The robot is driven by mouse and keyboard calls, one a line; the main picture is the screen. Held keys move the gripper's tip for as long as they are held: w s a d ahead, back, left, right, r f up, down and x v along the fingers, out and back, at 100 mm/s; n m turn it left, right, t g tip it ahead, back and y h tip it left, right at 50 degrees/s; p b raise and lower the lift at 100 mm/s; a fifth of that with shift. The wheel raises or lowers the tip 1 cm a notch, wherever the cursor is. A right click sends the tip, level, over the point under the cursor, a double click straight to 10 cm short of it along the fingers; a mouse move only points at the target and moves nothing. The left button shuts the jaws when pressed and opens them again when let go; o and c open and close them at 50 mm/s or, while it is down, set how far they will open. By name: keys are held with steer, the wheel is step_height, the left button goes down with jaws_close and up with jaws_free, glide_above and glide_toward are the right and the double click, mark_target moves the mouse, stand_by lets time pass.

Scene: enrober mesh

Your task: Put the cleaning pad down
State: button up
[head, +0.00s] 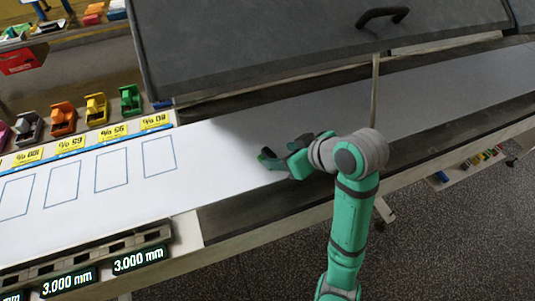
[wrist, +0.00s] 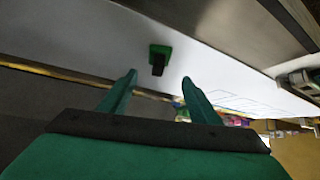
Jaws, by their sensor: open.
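The cleaning pad (wrist: 160,50) shows in the wrist view as a small green block with a black part. It appears to rest on the white surface (wrist: 205,62), beyond and between my fingertips. My gripper (wrist: 159,78) is open, with a clear gap between its two teal fingers and nothing between them. In the head view my gripper (head: 270,161) is low over the white belt surface (head: 225,150), at the edge of the grey hood's shadow. I cannot clearly tell the pad from my fingers there.
A large grey hood (head: 300,40) overhangs the belt behind my gripper. Outlined rectangles (head: 110,170) mark the belt at left, with yellow percent labels (head: 112,132) and coloured holders (head: 96,107) behind them. Readout displays (head: 138,260) line the front edge. The belt between is clear.

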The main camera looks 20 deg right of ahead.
mark_target(271, 154)
steer(key=x, duration=0.9)
steer(key=shift+d, duration=0.2)
steer(key=c, duration=1.2)
steer(key=shift+r, duration=0.15)
